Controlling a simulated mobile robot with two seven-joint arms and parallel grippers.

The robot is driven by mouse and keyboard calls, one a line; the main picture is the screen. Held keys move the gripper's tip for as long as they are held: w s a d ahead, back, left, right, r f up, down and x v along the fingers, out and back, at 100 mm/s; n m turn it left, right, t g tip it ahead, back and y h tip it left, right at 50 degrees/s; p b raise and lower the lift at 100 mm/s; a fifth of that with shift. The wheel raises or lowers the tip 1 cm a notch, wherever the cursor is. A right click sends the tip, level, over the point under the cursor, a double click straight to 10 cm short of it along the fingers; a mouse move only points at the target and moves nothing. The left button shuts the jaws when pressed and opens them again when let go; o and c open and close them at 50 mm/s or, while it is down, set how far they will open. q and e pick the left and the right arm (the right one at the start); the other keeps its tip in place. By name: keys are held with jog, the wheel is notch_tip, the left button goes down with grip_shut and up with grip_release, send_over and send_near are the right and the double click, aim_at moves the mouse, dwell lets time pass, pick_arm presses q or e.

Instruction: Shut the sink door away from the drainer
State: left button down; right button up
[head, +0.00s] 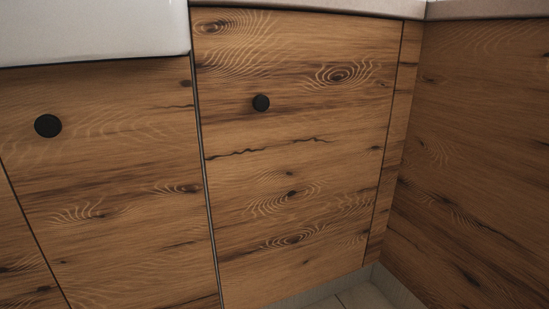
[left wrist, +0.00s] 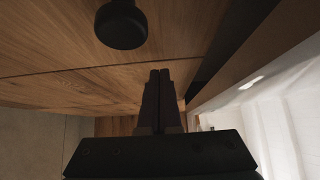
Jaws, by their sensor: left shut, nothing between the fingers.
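In the head view a wooden door with a round black knob (head: 47,126) sits under the white sink (head: 95,30) and looks flush with its neighbours. Part of another wooden door (head: 18,255) shows at the lower left edge, past a thin seam. The drainer cannot be made out. In the left wrist view my left gripper (left wrist: 158,74) is shut and empty, its fingertips close to a wooden front. A black knob (left wrist: 121,24) stands above and left of the fingers, apart from them. Which door this knob belongs to is unclear. My right gripper is in neither view.
A wooden cabinet front with a black knob (head: 261,103) stands right of the sink, across a dark vertical gap. A wooden side panel (head: 475,150) closes off the right. Pale floor (head: 365,293) shows below. White sink surface (left wrist: 275,110) is right in the wrist view.

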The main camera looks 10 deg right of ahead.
pick_arm(q)
jog(key=shift+s+a, duration=0.1)
jog(key=shift+s, duration=0.05)
dwell(0.4)
jog(key=p+v, duration=0.4)
jog(key=v, duration=0.6)
jog(key=s+d+r+n+g+y+p, duration=0.25)
jog(key=d+r+n+y+p, duration=0.7)
jog(key=p, duration=1.45)
jog(key=s+d+r+n+g+h+p, duration=0.1)
jog(key=s+d+r+n+g+p, duration=0.5)
jog(key=s+r+p, duration=0.55)
jog(key=s+d+r+n+g+h+p, duration=0.1)
jog(key=s+d+r+n+g+p, duration=0.45)
jog(key=r+p, duration=0.85)
notch_tip(320, 180, up, 34)
jog(key=s+d+t+p, duration=0.1)
jog(key=s+d+p, duration=0.1)
jog(key=p, duration=3.3)
jog(key=shift+r, duration=0.2)
